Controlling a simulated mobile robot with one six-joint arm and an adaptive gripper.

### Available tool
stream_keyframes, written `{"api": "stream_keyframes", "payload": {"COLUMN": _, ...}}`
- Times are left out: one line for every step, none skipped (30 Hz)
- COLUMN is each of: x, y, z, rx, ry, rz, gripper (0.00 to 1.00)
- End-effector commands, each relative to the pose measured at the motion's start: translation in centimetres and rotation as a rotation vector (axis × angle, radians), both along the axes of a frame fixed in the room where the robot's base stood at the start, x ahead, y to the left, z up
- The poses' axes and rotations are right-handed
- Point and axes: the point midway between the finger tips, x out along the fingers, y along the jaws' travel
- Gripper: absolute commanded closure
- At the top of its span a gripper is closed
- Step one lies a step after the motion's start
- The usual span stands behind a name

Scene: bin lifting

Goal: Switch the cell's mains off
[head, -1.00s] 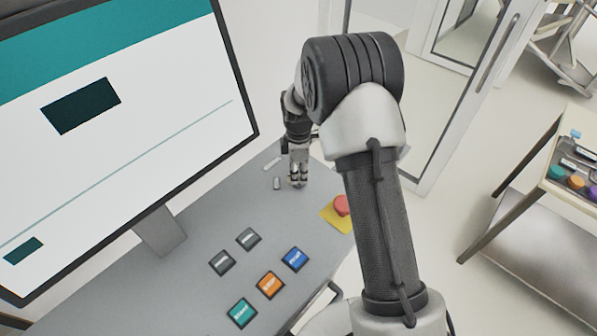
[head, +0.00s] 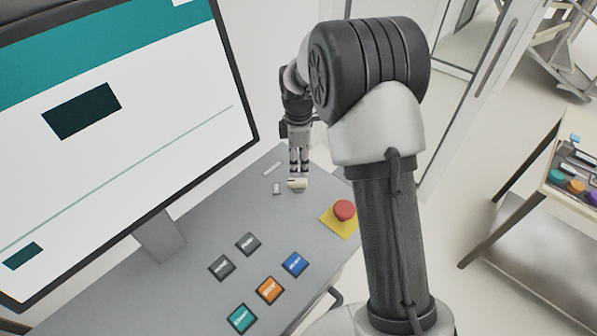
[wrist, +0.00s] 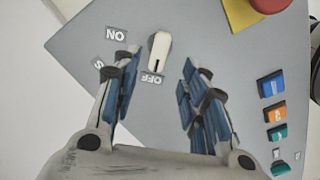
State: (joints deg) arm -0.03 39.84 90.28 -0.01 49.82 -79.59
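The mains switch is a cream rotary knob (wrist: 159,52) on the grey console, also seen in the head view (head: 298,184). Its dark pointer line lies at the end facing the OFF label (wrist: 152,79). The ON label (wrist: 115,33) is to its upper left in the wrist view. My gripper (wrist: 159,60) is open and empty, its two fingers apart on either side of the knob in that view. In the head view my gripper (head: 299,172) hangs just above the knob, pointing down. A label at the wrist view's left is partly hidden by a finger.
A red emergency stop (head: 344,210) on a yellow plate sits right of the knob. Several coloured push buttons (head: 269,290) lie nearer on the console. A monitor (head: 130,110) stands at left. A trolley (head: 545,200) is at right.

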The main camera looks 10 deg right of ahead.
Motion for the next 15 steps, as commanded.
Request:
{"api": "stream_keyframes", "payload": {"x": 0.1, "y": 0.0, "z": 1.1, "rx": 0.000, "ry": -0.004, "rz": 0.000, "gripper": 0.60}}
{"api": "stream_keyframes", "payload": {"x": 0.1, "y": 0.0, "z": 1.6, "rx": 0.000, "ry": -0.003, "rz": 0.000, "gripper": 0.60}}
{"api": "stream_keyframes", "payload": {"x": 0.1, "y": 0.0, "z": 2.3, "rx": 0.000, "ry": -0.003, "rz": 0.000, "gripper": 0.60}}
{"api": "stream_keyframes", "payload": {"x": 0.0, "y": 0.0, "z": 2.7, "rx": 0.000, "ry": -0.001, "rz": 0.000, "gripper": 0.60}}
{"api": "stream_keyframes", "payload": {"x": 0.0, "y": 0.0, "z": 3.1, "rx": 0.000, "ry": -0.002, "rz": 0.000, "gripper": 0.60}}
{"api": "stream_keyframes", "payload": {"x": 0.1, "y": 0.0, "z": 3.5, "rx": 0.000, "ry": -0.002, "rz": 0.000, "gripper": 0.60}}
{"api": "stream_keyframes", "payload": {"x": 0.0, "y": 0.0, "z": 3.8, "rx": 0.000, "ry": -0.001, "rz": 0.000, "gripper": 0.60}}
{"api": "stream_keyframes", "payload": {"x": 0.0, "y": 0.0, "z": 4.0, "rx": 0.000, "ry": -0.001, "rz": 0.000, "gripper": 0.60}}
{"api": "stream_keyframes", "payload": {"x": 0.0, "y": 0.0, "z": 4.2, "rx": 0.000, "ry": -0.001, "rz": 0.000, "gripper": 0.60}}
{"api": "stream_keyframes", "payload": {"x": 0.0, "y": 0.0, "z": 4.4, "rx": 0.000, "ry": 0.000, "rz": 0.000, "gripper": 0.60}}
{"api": "stream_keyframes", "payload": {"x": 0.0, "y": 0.0, "z": 4.4, "rx": 0.000, "ry": 0.000, "rz": 0.000, "gripper": 0.60}}
{"api": "stream_keyframes", "payload": {"x": 0.0, "y": 0.0, "z": 4.5, "rx": 0.000, "ry": 0.000, "rz": 0.000, "gripper": 0.60}}
{"api": "stream_keyframes", "payload": {"x": 0.0, "y": 0.0, "z": 4.5, "rx": 0.000, "ry": 0.001, "rz": 0.000, "gripper": 0.60}}
{"api": "stream_keyframes", "payload": {"x": 0.0, "y": 0.0, "z": 4.5, "rx": 0.000, "ry": 0.001, "rz": 0.000, "gripper": 0.60}}
{"api": "stream_keyframes", "payload": {"x": 0.0, "y": 0.0, "z": 4.5, "rx": 0.000, "ry": 0.001, "rz": 0.000, "gripper": 0.60}}
